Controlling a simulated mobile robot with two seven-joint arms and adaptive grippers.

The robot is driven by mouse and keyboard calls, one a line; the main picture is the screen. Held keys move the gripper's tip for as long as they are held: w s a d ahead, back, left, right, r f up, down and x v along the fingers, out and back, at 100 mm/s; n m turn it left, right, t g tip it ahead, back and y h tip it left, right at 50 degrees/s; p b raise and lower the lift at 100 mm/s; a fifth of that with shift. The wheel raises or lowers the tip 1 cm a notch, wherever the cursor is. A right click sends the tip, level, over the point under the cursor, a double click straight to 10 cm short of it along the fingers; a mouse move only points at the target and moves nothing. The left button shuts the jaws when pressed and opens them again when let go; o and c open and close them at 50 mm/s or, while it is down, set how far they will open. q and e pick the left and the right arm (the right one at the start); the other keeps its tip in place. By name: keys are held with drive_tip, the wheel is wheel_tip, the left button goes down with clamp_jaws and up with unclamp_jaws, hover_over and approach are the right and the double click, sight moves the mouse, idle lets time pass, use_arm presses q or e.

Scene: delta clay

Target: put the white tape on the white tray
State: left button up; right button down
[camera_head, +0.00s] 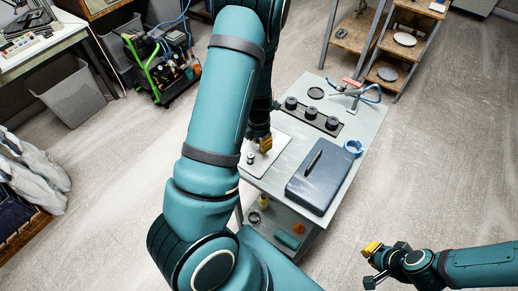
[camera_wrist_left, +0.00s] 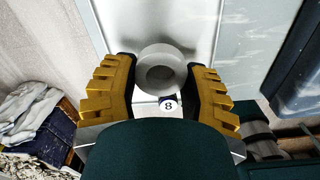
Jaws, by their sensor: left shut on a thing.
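The white tape (camera_wrist_left: 160,70) is a pale ring with a round hole, seen in the left wrist view between the two yellow-padded fingers of my left gripper (camera_wrist_left: 160,90). In the head view my left gripper (camera_head: 265,144) is over the white tray (camera_head: 270,158), at the left side of the grey table. I cannot make out the tape there, and my arm covers part of the tray. The tray's pale surface (camera_wrist_left: 200,22) also shows behind the tape in the wrist view. My right gripper (camera_head: 374,264) is away from the table at lower right, its opening unclear.
A small round item marked 8 (camera_wrist_left: 168,105) lies near the tape in the wrist view.

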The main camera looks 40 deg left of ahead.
sight(259, 151)
use_arm(q)
drive_tip(key=shift+f+b, duration=0.45)
drive_tip(key=shift+f, duration=1.45)
drive_tip(key=shift+f, duration=0.1)
drive_tip(key=o, duration=0.8)
wheel_tip(259, 151, up, 12)
drive_tip(key=p, duration=0.4)
